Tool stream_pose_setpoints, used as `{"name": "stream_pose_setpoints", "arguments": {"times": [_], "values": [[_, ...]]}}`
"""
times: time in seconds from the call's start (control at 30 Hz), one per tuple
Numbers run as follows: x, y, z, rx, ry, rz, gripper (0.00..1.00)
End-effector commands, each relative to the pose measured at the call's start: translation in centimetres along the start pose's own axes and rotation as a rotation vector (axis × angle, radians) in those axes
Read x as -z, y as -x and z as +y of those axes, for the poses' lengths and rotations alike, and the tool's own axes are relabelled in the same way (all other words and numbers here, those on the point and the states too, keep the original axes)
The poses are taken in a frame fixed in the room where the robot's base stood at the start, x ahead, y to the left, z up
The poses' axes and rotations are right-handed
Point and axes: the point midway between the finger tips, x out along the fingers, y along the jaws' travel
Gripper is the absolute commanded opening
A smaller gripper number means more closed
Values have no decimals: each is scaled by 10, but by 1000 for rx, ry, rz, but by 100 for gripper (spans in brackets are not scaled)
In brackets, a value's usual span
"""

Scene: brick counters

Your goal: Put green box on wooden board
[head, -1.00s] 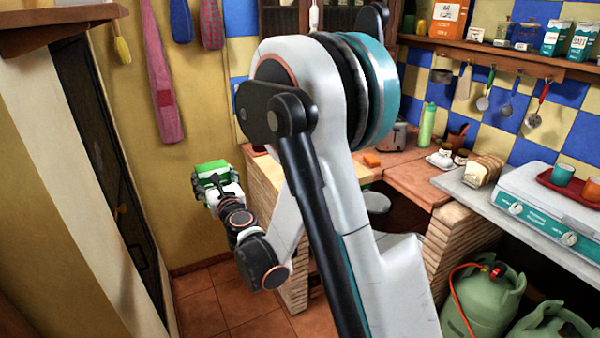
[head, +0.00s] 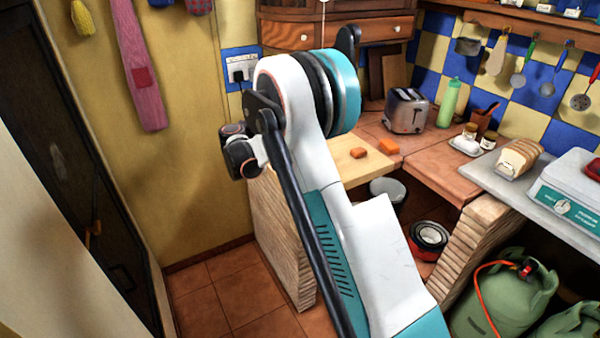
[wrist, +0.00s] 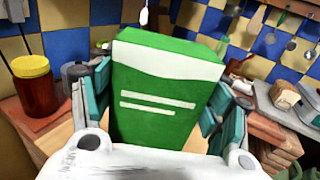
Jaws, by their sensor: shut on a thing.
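The green box (wrist: 160,95), with a white top band and white stripes, stands upright between the fingers of my gripper (wrist: 158,112) in the wrist view. The teal fingers press on its two sides. In the head view my arm hides the gripper and the box. The wooden board (head: 346,171) is a pale slab on the counter, partly covered by my arm. A pale strip beside the box in the wrist view may be the same board, but the box covers most of it.
Orange pieces (head: 388,146) lie on or beside the board. A toaster (head: 407,110) and a green bottle (head: 449,103) stand behind, right. A jar with a yellow lid (wrist: 34,86) stands left of the box. A brick pillar (head: 283,232) supports the counter.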

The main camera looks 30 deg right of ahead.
Motion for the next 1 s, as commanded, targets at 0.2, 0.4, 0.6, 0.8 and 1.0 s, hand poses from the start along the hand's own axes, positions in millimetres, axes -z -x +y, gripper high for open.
{"name": "stream_pose_setpoints", "arguments": {"times": [0.2, 0.4, 0.6, 0.8, 1.0], "values": [[-6, -12, -23, 294, -2, -2, 46], [-11, -9, -37, 439, -3, -3, 46], [12, -7, -40, 471, -3, -3, 46], [62, -8, -40, 469, -3, -3, 46], [110, -8, -40, 468, -3, -3, 46]]}}
